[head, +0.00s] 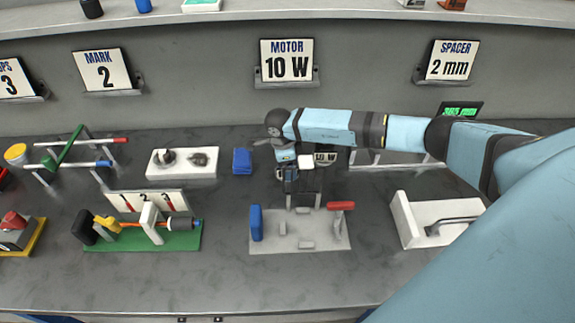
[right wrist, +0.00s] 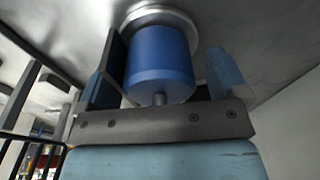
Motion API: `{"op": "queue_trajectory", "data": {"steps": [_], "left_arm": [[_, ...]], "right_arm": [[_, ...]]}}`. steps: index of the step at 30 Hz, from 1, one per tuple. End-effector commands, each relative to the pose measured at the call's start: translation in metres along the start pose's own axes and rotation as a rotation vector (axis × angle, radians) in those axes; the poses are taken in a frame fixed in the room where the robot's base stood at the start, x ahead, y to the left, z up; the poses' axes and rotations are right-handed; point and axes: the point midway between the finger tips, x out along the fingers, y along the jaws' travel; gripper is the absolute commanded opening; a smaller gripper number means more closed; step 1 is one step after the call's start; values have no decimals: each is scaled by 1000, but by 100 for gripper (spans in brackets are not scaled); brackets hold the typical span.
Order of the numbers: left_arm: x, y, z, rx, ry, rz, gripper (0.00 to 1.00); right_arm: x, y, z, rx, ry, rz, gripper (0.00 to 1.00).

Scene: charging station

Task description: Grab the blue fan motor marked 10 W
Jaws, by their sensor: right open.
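The blue motor (right wrist: 160,62) is a cylinder with a silver flange at its far end and a short shaft towards the camera in the right wrist view. My right gripper (right wrist: 168,78) is open, with one finger on each side of the motor. A gap shows at the right finger; I cannot tell whether the left finger touches. In the head view my right gripper (head: 301,190) hangs over the middle of the bench, and I cannot make out the motor there. My left gripper is not in view.
A grey fixture (head: 325,238) with blue and red parts lies in front of the gripper. A blue block (head: 242,161) and a white block (head: 183,172) lie to its left. A white tray (head: 408,222) is at right. The MOTOR 10 W sign (head: 287,61) stands behind.

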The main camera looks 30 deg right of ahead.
Motion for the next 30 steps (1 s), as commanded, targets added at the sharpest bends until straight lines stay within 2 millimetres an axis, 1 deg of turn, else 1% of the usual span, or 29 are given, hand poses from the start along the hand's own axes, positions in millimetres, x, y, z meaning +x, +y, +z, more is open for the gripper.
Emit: {"op": "queue_trajectory", "data": {"steps": [3, 8, 9, 11, 12, 14, 15, 17, 25, 30], "left_arm": [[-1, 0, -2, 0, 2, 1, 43], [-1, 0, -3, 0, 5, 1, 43], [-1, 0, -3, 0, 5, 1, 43], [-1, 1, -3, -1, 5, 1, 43], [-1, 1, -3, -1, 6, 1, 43], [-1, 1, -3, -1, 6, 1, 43], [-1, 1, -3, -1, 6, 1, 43], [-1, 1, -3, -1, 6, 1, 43], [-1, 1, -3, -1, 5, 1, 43], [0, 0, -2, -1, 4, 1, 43]], "right_arm": [[6, 0, 0, 0, -1, 0, 92], [6, 0, 0, -1, -2, -1, 92], [6, 0, 0, -1, -2, -1, 90], [6, 0, 0, -1, -1, -1, 76], [6, 0, 0, -1, -1, -1, 67], [6, 0, 0, 0, -1, -1, 53], [6, 0, 0, 0, -1, -1, 44], [6, 0, 0, 0, -1, -1, 31], [4, -1, 0, 0, -2, -2, 31], [-6, -1, -1, 0, -2, -3, 31]]}}
